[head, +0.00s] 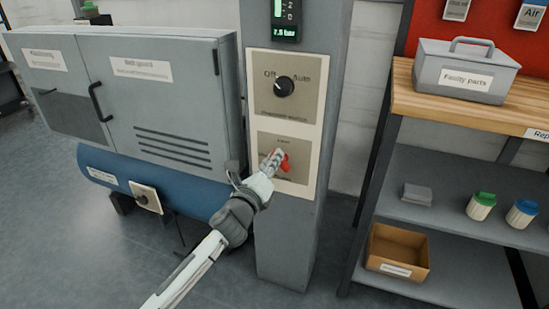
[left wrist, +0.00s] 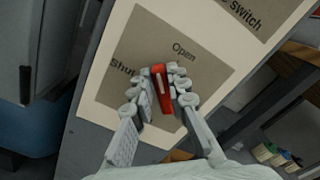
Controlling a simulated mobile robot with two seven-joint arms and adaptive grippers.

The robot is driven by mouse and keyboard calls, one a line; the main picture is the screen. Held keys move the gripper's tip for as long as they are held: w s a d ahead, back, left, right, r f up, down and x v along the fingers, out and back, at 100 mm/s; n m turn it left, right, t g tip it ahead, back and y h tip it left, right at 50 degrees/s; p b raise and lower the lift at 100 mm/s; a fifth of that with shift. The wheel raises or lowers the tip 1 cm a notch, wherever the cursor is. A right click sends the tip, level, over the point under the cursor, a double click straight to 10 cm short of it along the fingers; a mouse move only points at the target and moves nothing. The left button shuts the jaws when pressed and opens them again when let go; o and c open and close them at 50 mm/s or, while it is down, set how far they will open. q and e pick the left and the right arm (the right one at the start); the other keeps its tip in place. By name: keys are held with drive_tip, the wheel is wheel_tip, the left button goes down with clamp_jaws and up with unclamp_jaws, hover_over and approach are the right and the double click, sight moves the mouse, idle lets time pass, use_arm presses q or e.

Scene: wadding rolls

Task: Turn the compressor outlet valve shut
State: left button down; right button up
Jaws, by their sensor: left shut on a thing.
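The outlet valve is a red lever handle (head: 285,163) on the lower plate (head: 300,173) of the grey column. In the left wrist view the red handle (left wrist: 158,82) stands between the fingers, near the word "Open", with "Shut" to its left on the plate (left wrist: 205,75). My left gripper (head: 274,160) is shut on the handle; its fingers (left wrist: 160,98) lie on both sides of it in the wrist view. The fingers hide part of the handle and the plate's lettering in the head view. My right gripper is not in view.
Above the valve is a black rotary knob (head: 284,87) on a plate marked Off and Auto. A grey cabinet (head: 150,95) over a blue tank (head: 150,185) stands left. A shelf unit (head: 465,205) with a grey parts box (head: 465,72) stands right.

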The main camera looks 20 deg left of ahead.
use_arm(q)
drive_tip(key=n, duration=0.3)
drive_tip(key=f+n, duration=0.1)
drive_tip(key=n, duration=0.2)
drive_tip(key=n+p, duration=0.1)
drive_tip(key=n, duration=0.2)
drive_tip(key=shift+a+f, duration=0.3)
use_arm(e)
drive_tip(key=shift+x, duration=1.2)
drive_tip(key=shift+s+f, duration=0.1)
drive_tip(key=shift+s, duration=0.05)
use_arm(q)
drive_tip(key=shift+n, duration=0.3)
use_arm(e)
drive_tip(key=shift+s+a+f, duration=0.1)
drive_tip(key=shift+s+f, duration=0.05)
use_arm(q)
drive_tip(key=c, duration=1.5)
unclamp_jaws()
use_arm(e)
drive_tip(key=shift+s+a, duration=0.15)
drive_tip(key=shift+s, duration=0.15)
use_arm(q)
drive_tip(key=s, duration=1.2)
drive_tip(key=shift+a, duration=0.25)
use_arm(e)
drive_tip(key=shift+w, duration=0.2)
